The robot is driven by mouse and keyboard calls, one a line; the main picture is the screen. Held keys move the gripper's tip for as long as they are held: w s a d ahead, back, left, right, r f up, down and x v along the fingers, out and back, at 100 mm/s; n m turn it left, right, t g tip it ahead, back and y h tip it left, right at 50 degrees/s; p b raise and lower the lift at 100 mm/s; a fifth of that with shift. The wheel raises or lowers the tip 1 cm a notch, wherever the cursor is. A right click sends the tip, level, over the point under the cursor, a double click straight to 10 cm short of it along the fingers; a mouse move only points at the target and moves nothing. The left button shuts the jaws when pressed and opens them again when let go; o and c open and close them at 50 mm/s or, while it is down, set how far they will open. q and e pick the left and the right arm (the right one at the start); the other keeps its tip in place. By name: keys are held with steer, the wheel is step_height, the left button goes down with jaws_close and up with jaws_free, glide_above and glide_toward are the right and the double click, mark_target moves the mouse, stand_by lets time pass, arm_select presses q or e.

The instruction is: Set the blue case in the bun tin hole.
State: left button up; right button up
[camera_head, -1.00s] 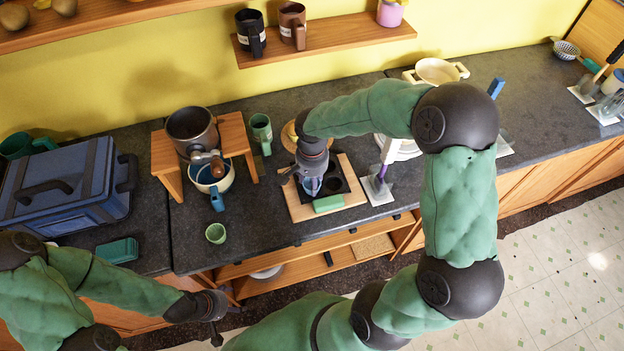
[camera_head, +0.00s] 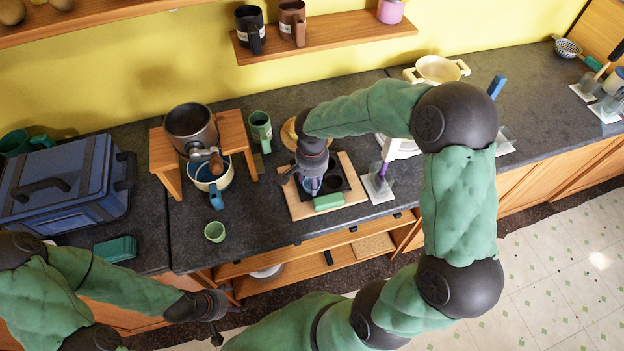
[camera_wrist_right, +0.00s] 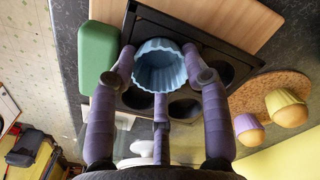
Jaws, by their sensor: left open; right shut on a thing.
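The blue case (camera_wrist_right: 160,68) is a fluted cup held upright between the fingers of my right gripper (camera_wrist_right: 162,62). It is over or partly in a hole of the black bun tin (camera_wrist_right: 236,62); I cannot tell whether it touches the bottom. Several empty dark holes show around it. In the head view the bun tin (camera_head: 347,196) lies on a wooden board, and my right gripper (camera_head: 311,184) reaches down onto it, mostly hiding the case. My left gripper (camera_head: 219,318) is open and empty, low in front of the counter edge.
A green block (camera_head: 328,202) lies at the tin's near edge. A cork mat (camera_wrist_right: 268,92) with yellow and purple buns is beside the tin. A small green cup (camera_head: 214,231), a wooden stand (camera_head: 238,133) and a blue case-like box (camera_head: 62,187) stand to the left.

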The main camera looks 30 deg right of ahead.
steer(key=o, duration=1.1)
steer(key=shift+r, duration=0.1)
steer(key=shift+r+p, duration=2.3)
steer(key=shift+r, duration=1.15)
step_height(320, 180, up, 12)
steer(key=shift+f, duration=0.1)
